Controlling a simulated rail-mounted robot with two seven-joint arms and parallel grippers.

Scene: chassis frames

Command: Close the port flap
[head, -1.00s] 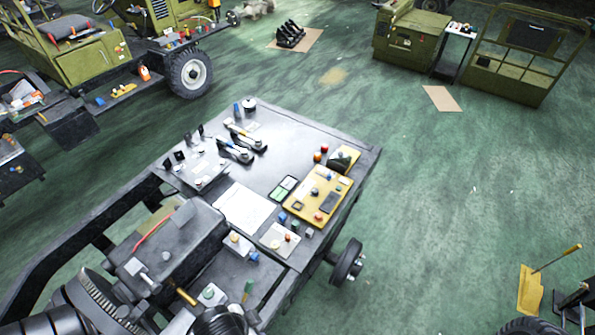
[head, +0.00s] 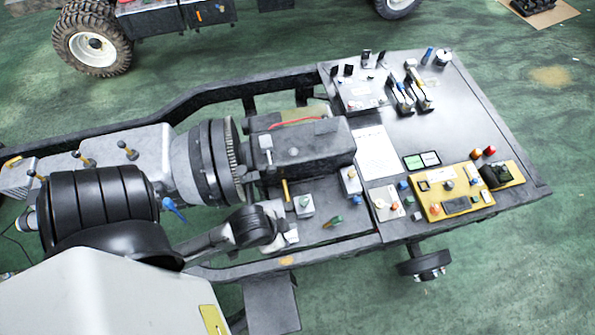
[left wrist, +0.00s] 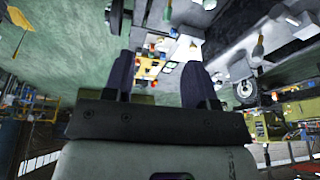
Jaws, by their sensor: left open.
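A yellow plate (head: 466,204) with several knobs and buttons lies on the grey chassis deck (head: 470,110). A dark raised part (head: 496,175) sits at the plate's right end; it may be the port flap, but I cannot tell its angle. In the left wrist view my left gripper (left wrist: 158,62) has its two dark fingers apart, with nothing held between them. Small coloured parts on a deck show beyond the fingers, apart from them. I cannot make out my left fingertips in the head view. My right gripper is not in view.
Two levers (head: 412,95), a white sheet (head: 376,153), a green-screened panel (head: 422,160) and a spool (head: 442,58) stand on the deck. A wheel (head: 425,265) sticks out below.

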